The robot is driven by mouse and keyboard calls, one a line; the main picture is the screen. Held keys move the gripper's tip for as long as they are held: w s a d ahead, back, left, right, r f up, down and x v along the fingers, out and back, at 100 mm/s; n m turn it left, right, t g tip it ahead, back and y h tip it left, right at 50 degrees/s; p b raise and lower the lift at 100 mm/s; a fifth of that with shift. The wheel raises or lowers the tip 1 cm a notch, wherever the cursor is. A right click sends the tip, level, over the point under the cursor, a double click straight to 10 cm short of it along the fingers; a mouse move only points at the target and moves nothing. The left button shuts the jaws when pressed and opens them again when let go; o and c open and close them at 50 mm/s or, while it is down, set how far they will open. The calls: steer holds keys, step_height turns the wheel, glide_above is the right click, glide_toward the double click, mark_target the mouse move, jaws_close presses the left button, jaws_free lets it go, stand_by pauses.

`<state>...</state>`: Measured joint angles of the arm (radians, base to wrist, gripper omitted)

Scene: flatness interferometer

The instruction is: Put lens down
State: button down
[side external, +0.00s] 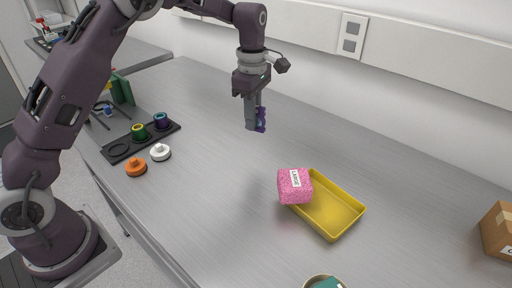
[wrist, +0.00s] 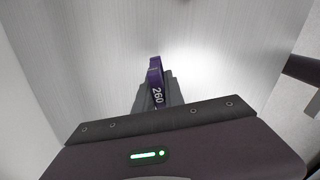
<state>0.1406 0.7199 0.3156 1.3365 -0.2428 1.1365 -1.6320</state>
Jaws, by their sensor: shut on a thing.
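My gripper (side external: 255,124) is shut on a purple lens (side external: 261,119) and holds it on edge, well above the bench. In the wrist view the purple lens (wrist: 156,77) sits between the fingers, with "260" in white on its rim. A black rack (side external: 118,149) lies at the left of the bench with round places in a row. A green-and-yellow ring piece (side external: 139,132) and a blue-and-teal one (side external: 161,121) sit in it. The rack's near-left place looks empty. The gripper is to the right of the rack and higher.
A pink labelled block (side external: 294,186) rests on the edge of a yellow tray (side external: 335,208). Orange (side external: 136,168) and white (side external: 160,152) knobbed discs lie in front of the rack. A cardboard box (side external: 498,231) is at far right. The bench (side external: 205,150) under the gripper is clear.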

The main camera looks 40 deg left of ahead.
steer(key=n, duration=0.1)
glide_above(256, 144)
steer(key=shift+n, duration=0.3)
step_height(256, 144, down, 10)
steer(key=shift+r, duration=0.1)
steer(key=c, duration=1.4)
jaws_free()
steer(key=shift+c, duration=0.2)
